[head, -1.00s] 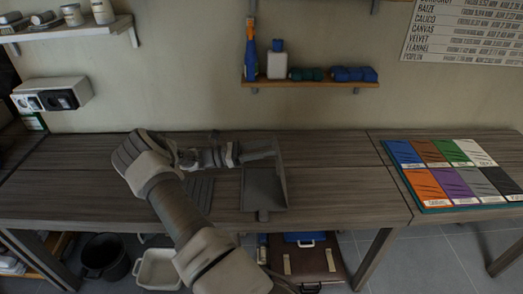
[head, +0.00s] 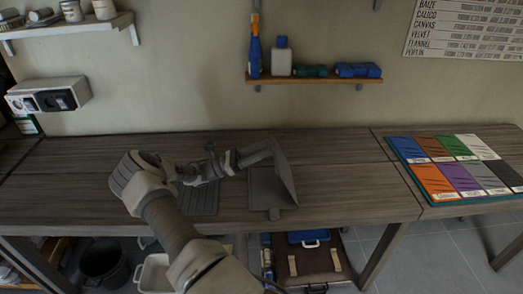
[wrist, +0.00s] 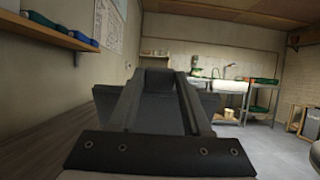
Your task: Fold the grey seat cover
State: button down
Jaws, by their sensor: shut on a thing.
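The grey seat cover (head: 264,188) lies on the wooden workbench, with a small tab at its front edge. Its right-hand flap (head: 284,172) stands up and leans left over the flat part. My gripper (head: 268,151) comes from the left and is shut on the flap near its upper back corner. In the wrist view, my gripper (wrist: 158,82) shows its two long fingers, with a dark grey panel between and beyond them. The exact contact at the fingertips is hard to see.
A ribbed grey mat (head: 200,199) lies on the workbench (head: 345,180) left of the cover, partly behind my arm. A board of coloured swatches (head: 409,182) lies at right. A wall shelf (head: 315,81) with bottles and rolls hangs above. Bare bench lies between cover and swatches.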

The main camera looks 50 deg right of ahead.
jog(key=shift+c, duration=1.6)
grip_release()
jog(key=w+a+f+b, duration=0.1)
jog(key=w+a+f, duration=0.1)
jog(key=w+a, duration=0.8)
jog(key=shift+w+a, duration=0.4)
jog(key=shift+w, duration=0.9)
